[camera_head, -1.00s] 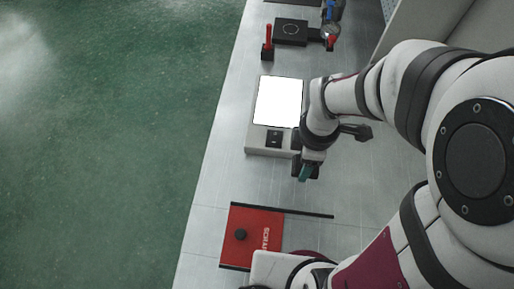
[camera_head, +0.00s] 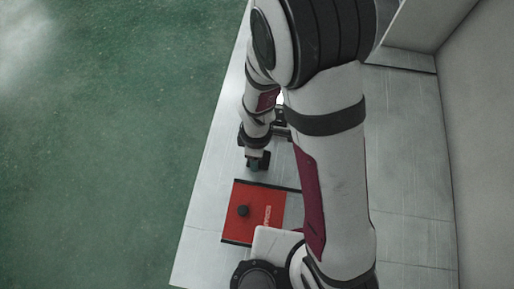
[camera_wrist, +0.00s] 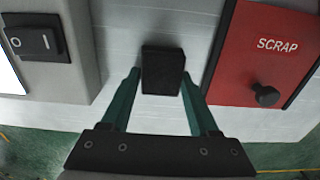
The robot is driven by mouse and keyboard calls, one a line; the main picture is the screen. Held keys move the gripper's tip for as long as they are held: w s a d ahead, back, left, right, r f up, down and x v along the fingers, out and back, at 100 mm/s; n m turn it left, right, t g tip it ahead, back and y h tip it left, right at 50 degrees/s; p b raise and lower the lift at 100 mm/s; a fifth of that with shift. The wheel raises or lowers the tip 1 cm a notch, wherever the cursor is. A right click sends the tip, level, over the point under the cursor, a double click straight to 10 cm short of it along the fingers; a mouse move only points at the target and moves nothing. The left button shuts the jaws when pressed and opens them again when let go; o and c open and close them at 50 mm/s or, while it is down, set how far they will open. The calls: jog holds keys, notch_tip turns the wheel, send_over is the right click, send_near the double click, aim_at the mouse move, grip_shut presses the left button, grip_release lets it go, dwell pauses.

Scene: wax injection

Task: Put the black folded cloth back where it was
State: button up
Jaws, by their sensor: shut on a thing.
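The black folded cloth (camera_wrist: 163,66) is a small dark block in the wrist view. It sits between the teal fingertips of my gripper (camera_wrist: 160,82), which are shut on it. In the head view my gripper (camera_head: 258,163) is over the pale worktop, just behind the red SCRAP box. The cloth is not clear there. I cannot tell whether the cloth touches the worktop or hangs just above it.
The red SCRAP box (camera_wrist: 258,55) with a black knob is to the right in the wrist view, and it also shows in the head view (camera_head: 262,215). A grey device with a black rocker switch (camera_wrist: 36,42) is at left. The worktop (camera_wrist: 150,25) between them is bare.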

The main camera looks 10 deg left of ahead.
jog(key=shift+f, duration=0.1)
jog(key=o, duration=1.4)
jog(key=shift+o, duration=0.2)
notch_tip(320, 180, up, 12)
jog(key=s+d+r+m+y, duration=0.1)
jog(key=s+d+r+m, duration=0.3)
jog(key=m, duration=0.7)
jog(key=s+d+r+m, duration=0.5)
jog(key=s+d+m, duration=0.2)
jog(key=m, duration=0.5)
jog(key=shift+s+d+r+m+y, duration=0.2)
jog(key=shift+d+m+y, duration=0.1)
jog(key=shift+d+y, duration=0.1)
